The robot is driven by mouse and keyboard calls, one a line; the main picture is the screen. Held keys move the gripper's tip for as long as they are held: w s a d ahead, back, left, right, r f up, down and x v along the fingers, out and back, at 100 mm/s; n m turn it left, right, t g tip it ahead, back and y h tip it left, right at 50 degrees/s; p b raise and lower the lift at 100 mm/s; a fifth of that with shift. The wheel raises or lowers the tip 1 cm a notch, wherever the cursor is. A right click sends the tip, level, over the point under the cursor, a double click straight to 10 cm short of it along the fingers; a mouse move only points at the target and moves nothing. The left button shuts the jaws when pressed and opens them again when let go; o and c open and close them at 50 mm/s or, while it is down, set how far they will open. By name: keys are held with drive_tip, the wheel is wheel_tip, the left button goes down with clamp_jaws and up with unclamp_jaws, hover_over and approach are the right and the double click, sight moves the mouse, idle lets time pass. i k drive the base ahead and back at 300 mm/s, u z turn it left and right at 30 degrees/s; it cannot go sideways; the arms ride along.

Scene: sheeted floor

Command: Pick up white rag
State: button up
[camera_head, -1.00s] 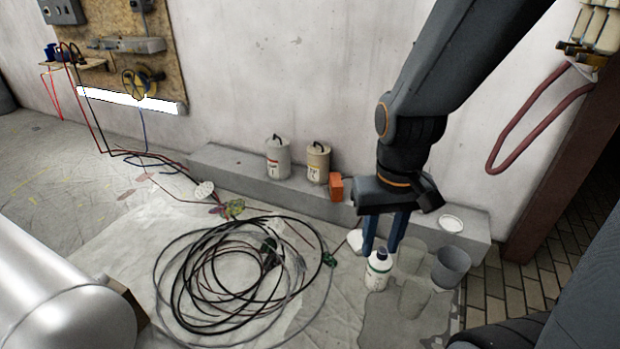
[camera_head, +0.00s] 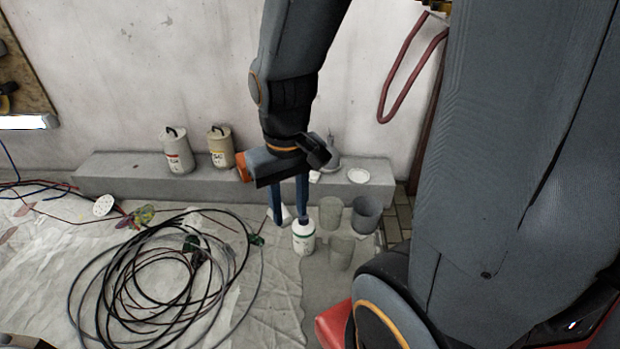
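A small white object, likely the white rag (camera_head: 287,214), lies on the sheeted floor by the ledge, partly hidden behind my gripper's fingers. My gripper (camera_head: 290,221) points down with its two blue fingers apart. White shows between and beside the fingers, and nothing is visibly held. I cannot tell the exact height of the fingertips over the floor or whether they touch the white object.
Grey translucent cups (camera_head: 341,251) and a dark grey cup (camera_head: 366,214) stand right of the bottle. A large cable coil (camera_head: 165,285) lies left. A concrete ledge (camera_head: 120,178) along the wall carries two canisters (camera_head: 178,152), an orange block (camera_head: 242,168) and a white lid (camera_head: 358,176).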

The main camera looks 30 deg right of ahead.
sight(314, 176)
drive_tip(key=u, duration=0.45)
drive_tip(key=k, duration=0.55)
drive_tip(key=u, duration=0.5)
drive_tip(key=i, duration=2.4)
drive_tip(key=z, duration=1.15)
drive_tip(key=i, duration=0.9)
drive_tip(key=z, duration=1.55)
drive_tip(key=i, duration=0.55)
drive_tip(key=z, duration=0.45)
